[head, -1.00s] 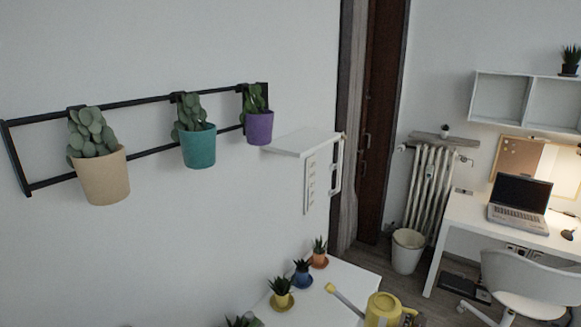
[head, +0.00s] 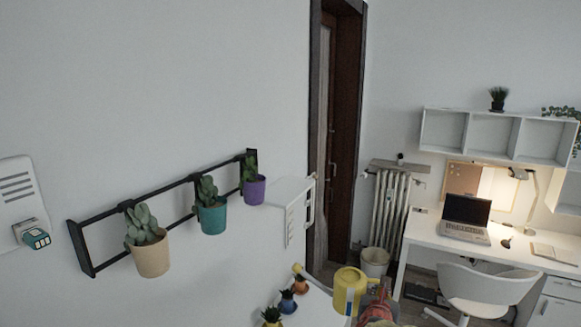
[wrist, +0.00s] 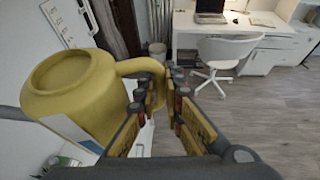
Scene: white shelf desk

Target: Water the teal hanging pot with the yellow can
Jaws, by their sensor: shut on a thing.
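The teal hanging pot (head: 212,219) holds a green plant and hangs from the black wall rail, between a beige pot (head: 151,257) and a purple pot (head: 254,190). The yellow can (head: 349,290) is at the lower middle of the head view, right of and lower in the picture than the teal pot. Its spout tip (head: 297,268) points left. In the wrist view the yellow can (wrist: 85,95) fills the left side, and my gripper (wrist: 165,88) is shut on its handle.
Several small potted plants, one in a blue pot (head: 287,304), stand on a white surface below the rail. A desk with a laptop (head: 465,217) and a white chair (head: 487,290) stand at the right.

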